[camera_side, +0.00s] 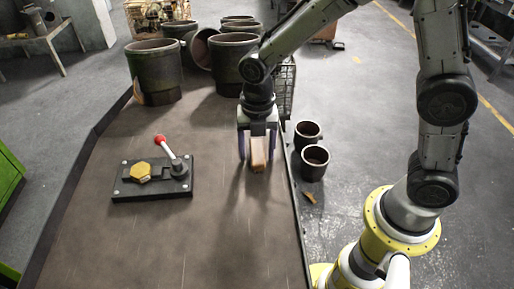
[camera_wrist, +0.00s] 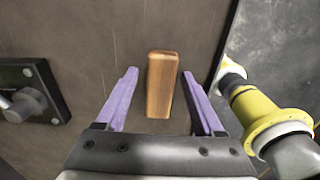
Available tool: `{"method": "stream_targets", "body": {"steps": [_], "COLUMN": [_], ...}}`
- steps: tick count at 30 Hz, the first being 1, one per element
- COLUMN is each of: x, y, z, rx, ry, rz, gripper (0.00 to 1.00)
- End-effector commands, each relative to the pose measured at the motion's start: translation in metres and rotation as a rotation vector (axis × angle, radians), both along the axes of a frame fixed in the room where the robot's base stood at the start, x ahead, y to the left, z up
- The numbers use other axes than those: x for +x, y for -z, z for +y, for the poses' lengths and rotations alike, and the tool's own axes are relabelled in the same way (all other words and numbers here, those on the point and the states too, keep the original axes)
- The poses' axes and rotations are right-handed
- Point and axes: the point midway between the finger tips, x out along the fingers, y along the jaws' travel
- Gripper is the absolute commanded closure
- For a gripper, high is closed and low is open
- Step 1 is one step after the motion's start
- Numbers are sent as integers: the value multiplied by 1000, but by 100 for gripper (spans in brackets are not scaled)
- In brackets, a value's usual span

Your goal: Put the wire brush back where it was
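A wooden block-shaped piece, which looks like the wire brush (camera_side: 258,157), is at the right part of the brown table (camera_side: 150,245). In the wrist view the wire brush (camera_wrist: 162,85) shows only its plain wooden faces; I see no bristles. My gripper (camera_side: 257,158) points down with its purple fingers on either side of the brush. In the wrist view my gripper (camera_wrist: 160,73) is open, with a visible gap between each finger and the wood. I cannot tell whether the brush rests flat or stands upright.
A black plate with a red-knobbed lever (camera_side: 160,140) and a yellow hexagonal piece (camera_side: 140,171) is on the table's left. Several large dark pots (camera_side: 154,75) stand at the back. Two brown cups (camera_side: 314,163) are beyond the right edge. The table front is clear.

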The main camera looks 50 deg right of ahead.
Motion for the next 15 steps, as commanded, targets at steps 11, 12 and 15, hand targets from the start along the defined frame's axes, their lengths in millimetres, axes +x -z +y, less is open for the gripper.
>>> {"method": "stream_targets", "body": {"steps": [11, 12, 15], "x": [0, 1, 0], "y": [-7, -12, -28], "z": [0, 0, 0], "rx": [0, 1, 1], "ry": [0, 0, 0], "rz": [-1, -4, -4], "gripper": [31, 31, 31]}}
